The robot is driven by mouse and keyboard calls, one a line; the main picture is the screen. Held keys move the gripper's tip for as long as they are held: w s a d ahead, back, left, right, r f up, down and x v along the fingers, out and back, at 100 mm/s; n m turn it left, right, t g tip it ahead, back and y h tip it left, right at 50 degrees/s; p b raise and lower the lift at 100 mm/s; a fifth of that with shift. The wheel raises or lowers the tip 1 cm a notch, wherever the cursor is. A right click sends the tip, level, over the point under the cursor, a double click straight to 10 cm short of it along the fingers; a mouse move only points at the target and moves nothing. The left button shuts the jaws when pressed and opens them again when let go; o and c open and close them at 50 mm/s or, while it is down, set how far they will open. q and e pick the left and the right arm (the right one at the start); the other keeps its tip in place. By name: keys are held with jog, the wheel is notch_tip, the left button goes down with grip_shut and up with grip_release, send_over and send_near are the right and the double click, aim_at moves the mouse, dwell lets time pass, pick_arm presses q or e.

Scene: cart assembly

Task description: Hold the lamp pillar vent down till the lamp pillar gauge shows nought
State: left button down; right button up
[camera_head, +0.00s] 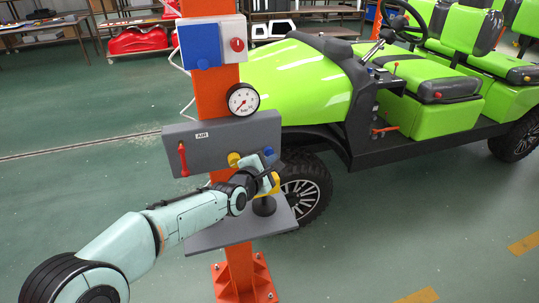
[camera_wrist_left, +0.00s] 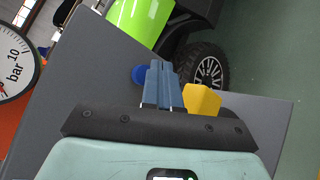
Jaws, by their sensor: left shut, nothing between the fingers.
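The orange lamp pillar (camera_head: 211,95) carries a round white gauge (camera_head: 243,99); its needle is too small to read, and the gauge is cut off in the left wrist view (camera_wrist_left: 12,62). Below it is a grey panel (camera_head: 215,150) marked AIR, with a yellow knob (camera_head: 234,159) and a blue knob (camera_head: 269,152). I cannot tell which is the vent. My left gripper (camera_head: 272,168) is shut and empty in front of the panel's right end. Its blue fingertips (camera_wrist_left: 165,68) are close beside the blue knob (camera_wrist_left: 138,75); contact cannot be told. My right gripper is out of view.
A red lever (camera_head: 183,159) is on the panel's left. A green cart (camera_head: 300,85) stands close behind. The floor at left is clear.

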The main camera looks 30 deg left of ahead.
pick_arm(q)
jog(key=shift+d, duration=0.1)
jog(key=s+d, duration=0.1)
jog(key=d, duration=0.1)
jog(key=s+d+p, duration=0.1)
jog(key=s, duration=0.1)
jog(key=shift+s+d, duration=0.15)
jog(key=shift+d, duration=0.2)
dwell(1.1)
